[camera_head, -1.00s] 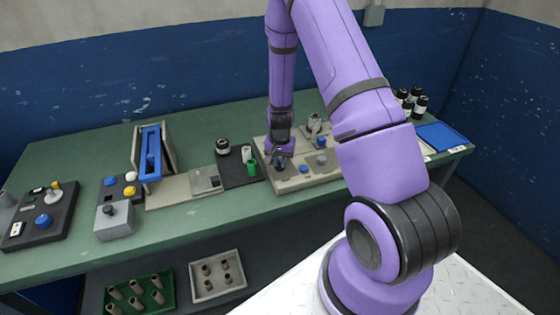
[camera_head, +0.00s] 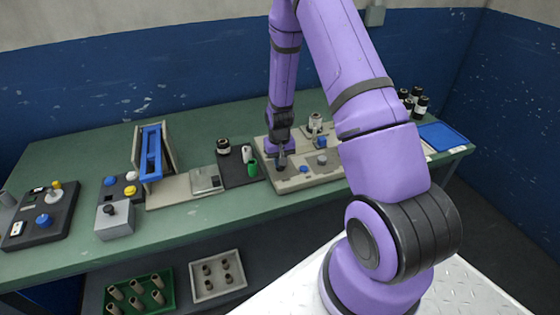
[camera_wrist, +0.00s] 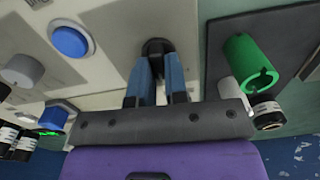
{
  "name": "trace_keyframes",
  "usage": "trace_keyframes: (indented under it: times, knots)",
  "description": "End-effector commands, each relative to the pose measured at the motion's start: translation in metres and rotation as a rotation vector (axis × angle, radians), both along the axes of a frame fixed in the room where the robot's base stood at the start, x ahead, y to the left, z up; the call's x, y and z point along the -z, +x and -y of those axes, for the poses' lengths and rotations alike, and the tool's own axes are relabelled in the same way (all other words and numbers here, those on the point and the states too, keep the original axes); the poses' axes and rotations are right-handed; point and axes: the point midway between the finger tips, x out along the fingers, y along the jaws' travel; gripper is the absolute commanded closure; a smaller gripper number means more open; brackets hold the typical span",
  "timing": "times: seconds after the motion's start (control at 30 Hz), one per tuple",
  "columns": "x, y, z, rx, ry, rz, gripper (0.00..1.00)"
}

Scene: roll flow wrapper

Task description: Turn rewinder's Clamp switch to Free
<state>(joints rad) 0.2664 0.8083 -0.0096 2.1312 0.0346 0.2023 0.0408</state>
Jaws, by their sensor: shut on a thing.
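The rewinder's beige panel (camera_head: 318,180) lies flat on the green bench near the middle. A small black switch knob (camera_wrist: 157,46) stands on the panel in the wrist view, and I take it for the Clamp switch; no label on it is readable. My gripper (camera_wrist: 157,68) points down at the panel with its blue fingers closed on this knob, one on each side. In the head view my gripper (camera_head: 281,162) is over the left part of the panel, and its fingers and wrist hide the knob.
A blue button (camera_wrist: 70,40) and a grey knob (camera_wrist: 22,70) stand on the panel beside my fingers. On the other side, a dark tray (camera_head: 236,179) holds a green cylinder (camera_wrist: 243,62), a white cylinder and a black-and-white roll (camera_head: 223,146). The bench front (camera_head: 225,205) is clear.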

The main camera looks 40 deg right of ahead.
Motion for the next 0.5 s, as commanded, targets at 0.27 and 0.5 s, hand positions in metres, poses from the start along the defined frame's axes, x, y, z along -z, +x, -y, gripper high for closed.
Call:
trace_keyframes:
  times: [0.27,0.5]
  knots:
    - [-0.0003,0.0004,-0.0014,-0.254,0.001,0.000,1.00]
    - [-0.0003,0.0006,-0.0028,-0.436,0.000,0.000,1.00]
